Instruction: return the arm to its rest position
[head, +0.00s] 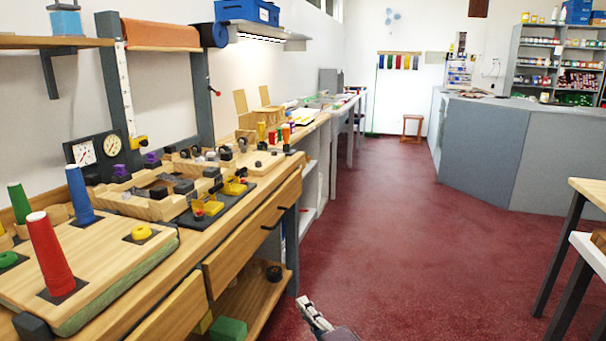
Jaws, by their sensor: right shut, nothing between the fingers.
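My right gripper (310,308) shows at the bottom edge of the head view, low over the red floor, to the right of the workbench (270,218). Its fingers are together with nothing between them. Only its front part is in view; the rest of the arm is cut off by the picture's edge. It is apart from the bench and touches nothing that I can see. My left gripper is not in view.
The bench holds red (52,255), blue (80,192) and green cones (19,202) and wooden fixtures. A lower shelf (262,298) stands left of the gripper. Open red floor (385,230) lies ahead. A grey counter (500,150) and table legs (565,300) stand at right.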

